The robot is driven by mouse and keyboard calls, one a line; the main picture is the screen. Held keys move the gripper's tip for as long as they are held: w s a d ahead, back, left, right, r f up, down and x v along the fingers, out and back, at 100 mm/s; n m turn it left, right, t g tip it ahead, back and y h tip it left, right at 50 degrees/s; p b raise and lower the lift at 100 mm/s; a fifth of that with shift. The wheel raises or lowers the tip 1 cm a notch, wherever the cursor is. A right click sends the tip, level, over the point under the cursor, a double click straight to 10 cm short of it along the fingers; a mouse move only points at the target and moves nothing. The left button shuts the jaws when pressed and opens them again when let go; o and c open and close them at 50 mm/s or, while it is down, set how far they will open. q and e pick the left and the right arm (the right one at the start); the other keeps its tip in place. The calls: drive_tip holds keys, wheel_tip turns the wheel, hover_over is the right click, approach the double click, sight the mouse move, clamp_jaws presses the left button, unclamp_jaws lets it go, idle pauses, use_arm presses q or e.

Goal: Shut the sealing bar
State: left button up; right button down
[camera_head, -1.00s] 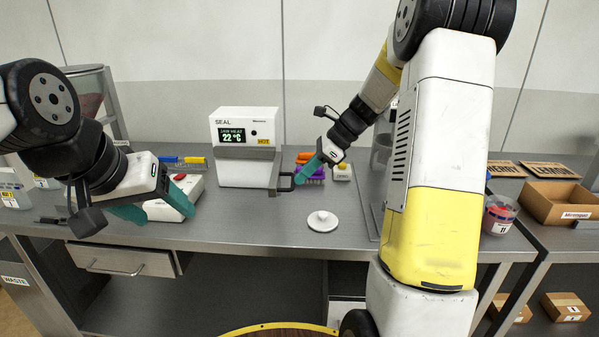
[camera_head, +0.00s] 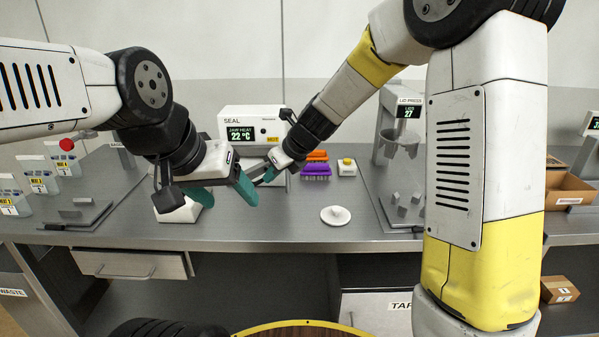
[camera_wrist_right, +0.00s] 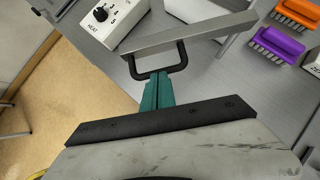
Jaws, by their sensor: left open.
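The sealer (camera_head: 252,122) is a white box at the back of the bench, its display reading 22 °C. Its grey sealing bar (camera_wrist_right: 190,36) crosses the top of the right wrist view, with a black loop handle (camera_wrist_right: 183,54) on its near side. My right gripper (camera_wrist_right: 159,92) has its teal fingers close together at the handle's near rail, which they partly cover; they look shut on it. In the head view this gripper (camera_head: 266,175) sits in front of the sealer and hides the handle. My left gripper (camera_head: 222,190) is open and empty, just left of it.
A low white box (camera_head: 180,212) lies under my left gripper. A white lid (camera_head: 335,215) lies on the bench, with purple (camera_head: 316,170) and orange (camera_head: 317,155) racks behind it. The lid press (camera_head: 402,135) stands right. Bench front centre is clear.

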sight(245, 171)
drive_tip(key=shift+m+t+h, duration=0.3)
drive_tip(key=shift+m+t, duration=0.1)
drive_tip(key=shift+m, duration=0.3)
drive_tip(key=w+a, duration=0.1)
drive_tip(key=a, duration=0.4)
drive_tip(key=w+a, duration=0.1)
drive_tip(key=a, duration=0.1)
drive_tip(key=shift+w+a, duration=0.15)
drive_tip(key=shift+w, duration=0.15)
drive_tip(key=w+a, duration=0.6)
drive_tip(key=shift+w, duration=0.2)
